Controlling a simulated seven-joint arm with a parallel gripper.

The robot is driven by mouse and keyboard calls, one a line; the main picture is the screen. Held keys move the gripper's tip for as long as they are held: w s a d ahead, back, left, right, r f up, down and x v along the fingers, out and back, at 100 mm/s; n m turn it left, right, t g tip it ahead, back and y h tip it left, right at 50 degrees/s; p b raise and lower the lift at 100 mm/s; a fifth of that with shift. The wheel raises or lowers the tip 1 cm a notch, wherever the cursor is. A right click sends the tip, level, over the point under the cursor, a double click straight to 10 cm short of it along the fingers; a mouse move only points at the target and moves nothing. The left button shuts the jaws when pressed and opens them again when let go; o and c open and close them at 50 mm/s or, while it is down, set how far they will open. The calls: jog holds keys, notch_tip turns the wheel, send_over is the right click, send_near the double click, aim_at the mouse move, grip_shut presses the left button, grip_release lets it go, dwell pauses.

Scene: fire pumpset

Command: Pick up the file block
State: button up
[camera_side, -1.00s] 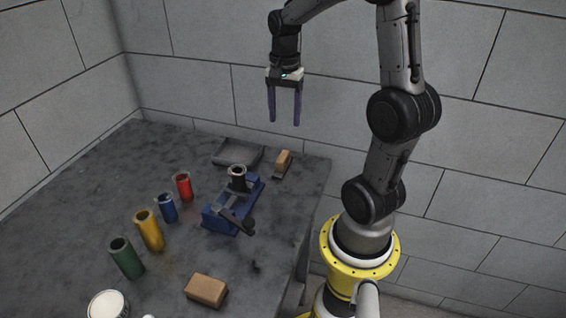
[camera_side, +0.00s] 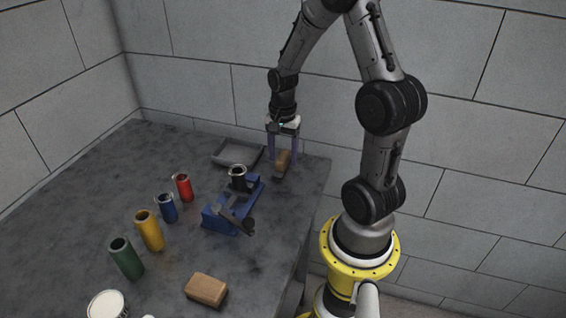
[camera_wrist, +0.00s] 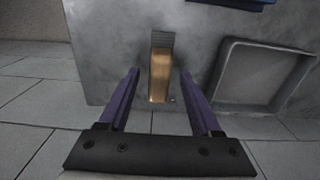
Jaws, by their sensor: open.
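The file block (camera_side: 282,160) is a small tan wooden block with a dark grey end, lying near the back right edge of the table. My gripper (camera_side: 283,163) is open above it, with its two purple fingers apart on either side of the block in the side view. In the wrist view the file block (camera_wrist: 160,72) lies lengthwise ahead, between the lines of the two fingers (camera_wrist: 157,72). I cannot tell whether the fingers reach down to its height.
A grey tray (camera_side: 227,160) lies left of the block and shows in the wrist view (camera_wrist: 221,78). Red (camera_side: 183,187), blue (camera_side: 167,208), yellow (camera_side: 149,231) and green (camera_side: 126,259) cylinders and a tan block (camera_side: 206,290) stand nearer.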

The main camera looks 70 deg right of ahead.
jog(key=shift+f, duration=0.6)
grip_shut()
